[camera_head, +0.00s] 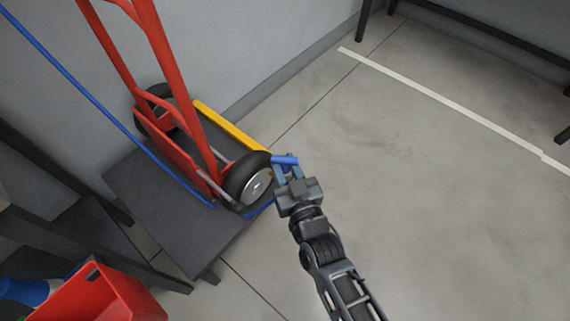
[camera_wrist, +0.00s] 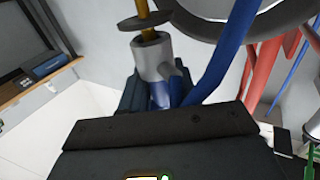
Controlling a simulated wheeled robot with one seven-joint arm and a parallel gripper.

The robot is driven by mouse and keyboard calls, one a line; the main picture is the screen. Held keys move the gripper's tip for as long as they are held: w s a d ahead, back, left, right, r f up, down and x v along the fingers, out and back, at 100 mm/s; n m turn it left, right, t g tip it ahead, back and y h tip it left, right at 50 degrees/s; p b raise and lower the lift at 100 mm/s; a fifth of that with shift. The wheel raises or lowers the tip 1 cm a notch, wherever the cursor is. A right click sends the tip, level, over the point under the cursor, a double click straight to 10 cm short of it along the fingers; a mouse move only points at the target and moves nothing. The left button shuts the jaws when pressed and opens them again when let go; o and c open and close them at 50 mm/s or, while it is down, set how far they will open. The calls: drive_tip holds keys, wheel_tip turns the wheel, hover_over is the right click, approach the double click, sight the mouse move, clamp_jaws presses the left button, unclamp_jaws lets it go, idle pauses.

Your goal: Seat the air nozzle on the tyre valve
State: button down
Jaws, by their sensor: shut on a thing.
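My gripper (camera_head: 286,168) is shut on the blue-handled air nozzle (camera_head: 285,160), right beside the hand truck's near tyre (camera_head: 236,180). In the wrist view the nozzle's grey metal head (camera_wrist: 152,60) has a short side stub and a dark top rim. Its blue body below is partly hidden by the gripper. A brass tyre valve stem (camera_wrist: 148,30) with a dark disc around it lines up with the head's top; I cannot tell how far it enters the head. The tyre (camera_wrist: 245,30) curves across the top. The valve is not distinguishable in the head view.
A blue air hose (camera_head: 88,92) crosses at left and passes low by the wheel; it also runs beside the nozzle in the wrist view (camera_wrist: 228,52). The red hand truck (camera_head: 190,90) stands on a dark platform (camera_head: 165,235). A red bin (camera_head: 115,295) is at lower left. Floor at right is clear.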

drive_tip(key=shift+f+b, duration=0.55)
drive_tip(key=shift+f, duration=0.05)
drive_tip(key=c, duration=1.1)
unclamp_jaws()
drive_tip(key=p+v, duration=0.2)
drive_tip(key=v, duration=0.9)
drive_tip(key=shift+f, duration=0.1)
